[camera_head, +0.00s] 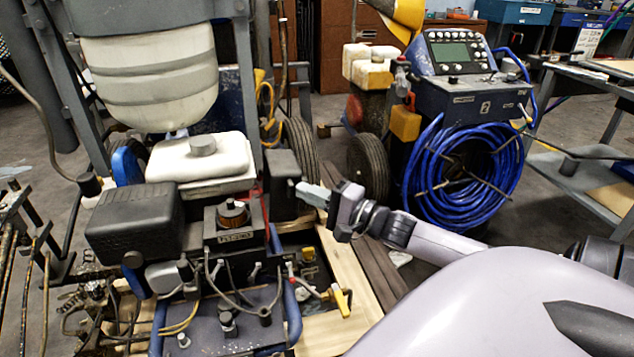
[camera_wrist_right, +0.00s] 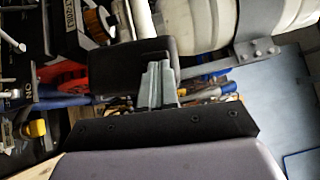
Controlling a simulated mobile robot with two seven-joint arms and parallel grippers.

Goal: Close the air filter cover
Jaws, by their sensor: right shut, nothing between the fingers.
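The air filter cover (camera_head: 283,178) is a dark box-like lid standing open at the right side of the filter housing (camera_head: 237,238). The round orange-brown air filter (camera_head: 233,213) is exposed beside it. In the right wrist view the filter (camera_wrist_right: 97,22) is at the top left, and the dark cover (camera_wrist_right: 130,66) is just beyond my fingers. My right gripper (camera_head: 303,190) is shut and empty, on the cover's right, outer side. Its fingertips (camera_wrist_right: 158,68) overlap the cover in the picture; I cannot tell whether they touch. My left gripper is not in view.
A black ribbed box (camera_head: 133,222) and a white tank (camera_head: 200,158) stand left of and behind the filter. Hoses and a yellow-handled valve (camera_head: 340,298) are in front. A second machine with a blue hose coil (camera_head: 462,172) stands at the right.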

